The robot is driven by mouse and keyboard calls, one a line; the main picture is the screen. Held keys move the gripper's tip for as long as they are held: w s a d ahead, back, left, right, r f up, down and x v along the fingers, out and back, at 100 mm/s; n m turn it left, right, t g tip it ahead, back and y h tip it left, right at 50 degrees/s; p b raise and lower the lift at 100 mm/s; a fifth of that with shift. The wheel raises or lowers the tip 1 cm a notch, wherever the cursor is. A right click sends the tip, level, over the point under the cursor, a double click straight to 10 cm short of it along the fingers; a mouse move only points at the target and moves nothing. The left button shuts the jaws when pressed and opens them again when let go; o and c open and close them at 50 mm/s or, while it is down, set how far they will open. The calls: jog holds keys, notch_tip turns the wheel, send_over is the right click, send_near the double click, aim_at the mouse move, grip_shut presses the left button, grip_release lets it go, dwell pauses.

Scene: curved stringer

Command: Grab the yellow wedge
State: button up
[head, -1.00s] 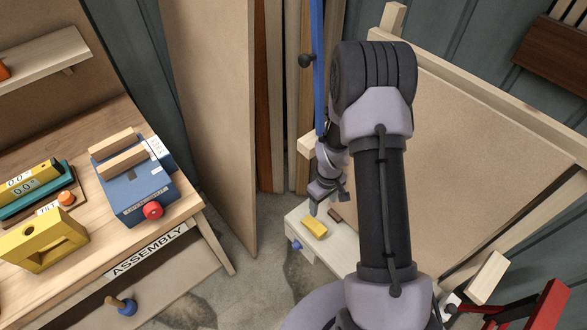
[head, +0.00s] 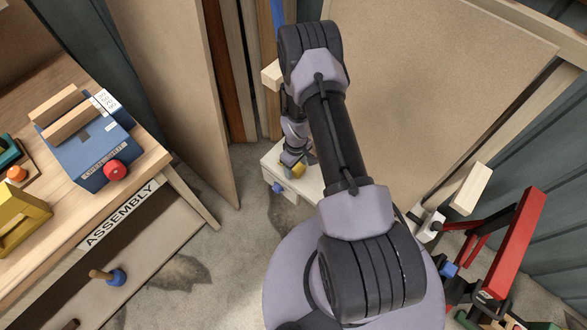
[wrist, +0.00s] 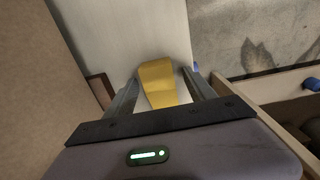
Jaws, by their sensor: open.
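The yellow wedge (wrist: 158,82) lies on a small pale table (wrist: 120,30). In the wrist view it sits between the two fingers of my gripper (wrist: 163,95), which are open and apart, one on each side of it. Whether either finger touches it I cannot tell. In the head view my gripper (head: 297,160) is low over the pale table (head: 308,183) and covers most of the wedge (head: 298,171); only a small yellow part shows.
A brown block (wrist: 101,88) lies left of the left finger. A large tan panel (head: 430,100) leans behind the pale table. The assembly bench (head: 150,160) with a blue box (head: 85,150) stands to the left. Bare floor (head: 235,225) lies between.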

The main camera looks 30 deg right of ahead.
grip_shut()
dwell(0.3)
